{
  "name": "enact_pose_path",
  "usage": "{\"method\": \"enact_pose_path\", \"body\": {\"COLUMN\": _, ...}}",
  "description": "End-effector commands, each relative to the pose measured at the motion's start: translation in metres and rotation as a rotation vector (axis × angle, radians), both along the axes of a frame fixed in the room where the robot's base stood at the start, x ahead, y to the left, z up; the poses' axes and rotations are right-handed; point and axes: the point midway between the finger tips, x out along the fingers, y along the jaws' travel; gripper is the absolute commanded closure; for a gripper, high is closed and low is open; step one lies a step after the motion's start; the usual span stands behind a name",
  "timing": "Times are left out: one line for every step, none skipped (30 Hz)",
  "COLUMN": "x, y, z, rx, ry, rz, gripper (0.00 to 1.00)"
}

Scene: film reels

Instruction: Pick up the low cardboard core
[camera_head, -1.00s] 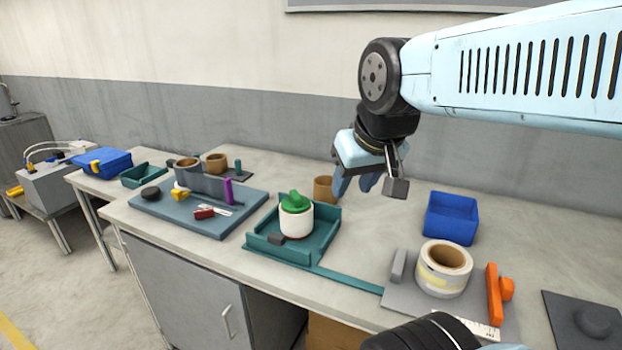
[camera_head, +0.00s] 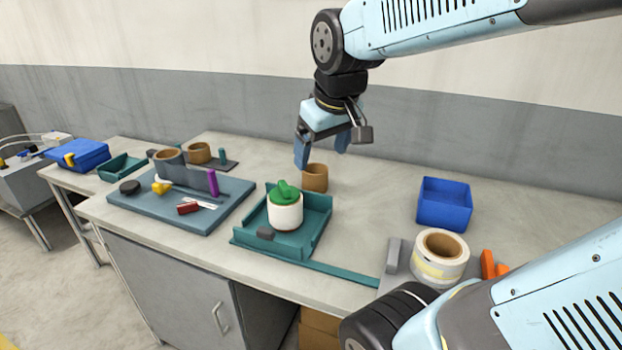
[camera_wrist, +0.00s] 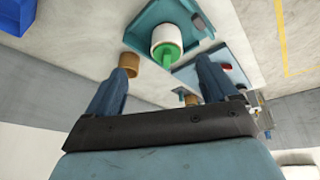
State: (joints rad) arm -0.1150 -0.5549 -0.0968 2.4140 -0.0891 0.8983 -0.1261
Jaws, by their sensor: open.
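A short brown cardboard core (camera_head: 315,179) stands upright on the bench behind the teal tray. It also shows in the wrist view (camera_wrist: 131,64), beside the tip of the left finger. My gripper (camera_head: 322,154) is open and empty, with its fingers pointing down above this core. In the wrist view, my gripper (camera_wrist: 165,66) has its fingers wide apart with nothing between them. Another brown core (camera_head: 200,153) stands on a dark mat at the back left. A third ring-shaped core (camera_head: 168,158) stands by the blue-grey board. I cannot tell for certain which core is the low one.
The teal tray (camera_head: 318,228) holds a white cylinder (camera_head: 285,212) with a green top, close in front of the nearest core. A blue bin (camera_head: 444,204) and a tape roll (camera_head: 440,258) stand to the right. The bench between core and bin is clear.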

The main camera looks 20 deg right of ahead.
Motion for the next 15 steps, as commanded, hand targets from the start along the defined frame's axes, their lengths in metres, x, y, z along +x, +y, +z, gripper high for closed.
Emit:
{"method": "enact_pose_path", "body": {"x": 0.014, "y": -0.002, "z": -0.005, "rx": -0.021, "ry": 0.030, "rz": 0.037, "gripper": 0.09}}
{"method": "enact_pose_path", "body": {"x": 0.022, "y": -0.004, "z": -0.007, "rx": -0.034, "ry": 0.043, "rz": 0.060, "gripper": 0.06}}
{"method": "enact_pose_path", "body": {"x": 0.031, "y": -0.006, "z": -0.011, "rx": -0.054, "ry": 0.062, "rz": 0.089, "gripper": 0.02}}
{"method": "enact_pose_path", "body": {"x": 0.039, "y": -0.007, "z": -0.013, "rx": -0.068, "ry": 0.075, "rz": 0.111, "gripper": 0.00}}
{"method": "enact_pose_path", "body": {"x": 0.046, "y": -0.009, "z": -0.016, "rx": -0.083, "ry": 0.089, "rz": 0.133, "gripper": 0.00}}
{"method": "enact_pose_path", "body": {"x": 0.056, "y": -0.011, "z": -0.020, "rx": -0.103, "ry": 0.108, "rz": 0.161, "gripper": 0.00}}
{"method": "enact_pose_path", "body": {"x": 0.064, "y": -0.012, "z": -0.023, "rx": -0.119, "ry": 0.121, "rz": 0.185, "gripper": 0.00}}
{"method": "enact_pose_path", "body": {"x": 0.071, "y": -0.013, "z": -0.027, "rx": -0.135, "ry": 0.137, "rz": 0.206, "gripper": 0.00}}
{"method": "enact_pose_path", "body": {"x": 0.081, "y": -0.015, "z": -0.032, "rx": -0.157, "ry": 0.156, "rz": 0.236, "gripper": 0.00}}
{"method": "enact_pose_path", "body": {"x": 0.088, "y": -0.016, "z": -0.035, "rx": -0.175, "ry": 0.169, "rz": 0.258, "gripper": 0.00}}
{"method": "enact_pose_path", "body": {"x": 0.095, "y": -0.017, "z": -0.039, "rx": -0.192, "ry": 0.184, "rz": 0.281, "gripper": 0.00}}
{"method": "enact_pose_path", "body": {"x": 0.105, "y": -0.018, "z": -0.045, "rx": -0.215, "ry": 0.203, "rz": 0.310, "gripper": 0.00}}
{"method": "enact_pose_path", "body": {"x": 0.112, "y": -0.019, "z": -0.049, "rx": -0.234, "ry": 0.218, "rz": 0.332, "gripper": 0.00}}
{"method": "enact_pose_path", "body": {"x": 0.119, "y": -0.020, "z": -0.053, "rx": -0.252, "ry": 0.234, "rz": 0.355, "gripper": 0.00}}
{"method": "enact_pose_path", "body": {"x": 0.128, "y": -0.020, "z": -0.059, "rx": -0.279, "ry": 0.253, "rz": 0.386, "gripper": 0.00}}
